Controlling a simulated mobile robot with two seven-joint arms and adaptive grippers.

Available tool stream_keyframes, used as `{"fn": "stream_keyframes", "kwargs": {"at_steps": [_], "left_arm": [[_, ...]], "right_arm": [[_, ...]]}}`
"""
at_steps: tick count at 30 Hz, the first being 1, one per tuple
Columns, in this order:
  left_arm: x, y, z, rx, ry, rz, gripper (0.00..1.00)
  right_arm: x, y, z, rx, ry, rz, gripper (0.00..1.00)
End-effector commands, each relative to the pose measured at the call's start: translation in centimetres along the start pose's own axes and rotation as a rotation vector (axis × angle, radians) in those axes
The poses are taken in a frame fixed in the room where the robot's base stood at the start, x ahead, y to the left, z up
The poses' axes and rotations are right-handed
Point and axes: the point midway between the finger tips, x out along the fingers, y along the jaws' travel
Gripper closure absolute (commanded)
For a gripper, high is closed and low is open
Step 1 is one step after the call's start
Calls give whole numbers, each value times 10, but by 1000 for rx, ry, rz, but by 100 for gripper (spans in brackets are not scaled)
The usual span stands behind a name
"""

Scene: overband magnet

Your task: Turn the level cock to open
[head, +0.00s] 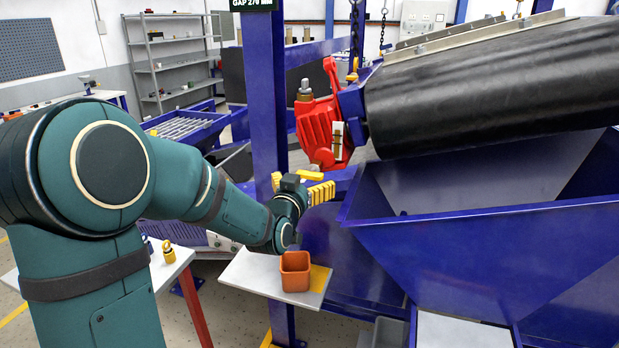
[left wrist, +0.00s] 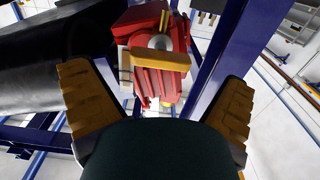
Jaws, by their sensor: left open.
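A red ribbed gear unit (head: 320,125) hangs at the end of the black drum, and it also shows in the left wrist view (left wrist: 158,84). A yellow bar (left wrist: 160,60), which looks like the cock's lever, lies crosswise in front of it, with a grey round part just above it in that view. The bar also shows in the head view (head: 310,175). My left gripper (head: 300,186) is open and empty below the red unit. In the left wrist view its ribbed yellow fingers (left wrist: 160,102) stand wide on either side of the bar, apart from it. My right gripper is out of view.
A blue upright post (head: 266,100) stands close behind my left gripper. The black drum (head: 490,85) and blue hopper (head: 490,240) fill the right. Below the gripper, an orange bin (head: 295,271) sits on a pale shelf (head: 250,274).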

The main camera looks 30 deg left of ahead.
Motion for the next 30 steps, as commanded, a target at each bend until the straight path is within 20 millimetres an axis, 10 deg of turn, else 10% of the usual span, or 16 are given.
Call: {"fn": "stream_keyframes", "kwargs": {"at_steps": [18,24,30], "left_arm": [[35,0,0,0,-1,0,0],[35,0,0,0,0,0,63],[35,0,0,2,0,0,68]], "right_arm": [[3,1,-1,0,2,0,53],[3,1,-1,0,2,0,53],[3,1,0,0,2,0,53]]}}
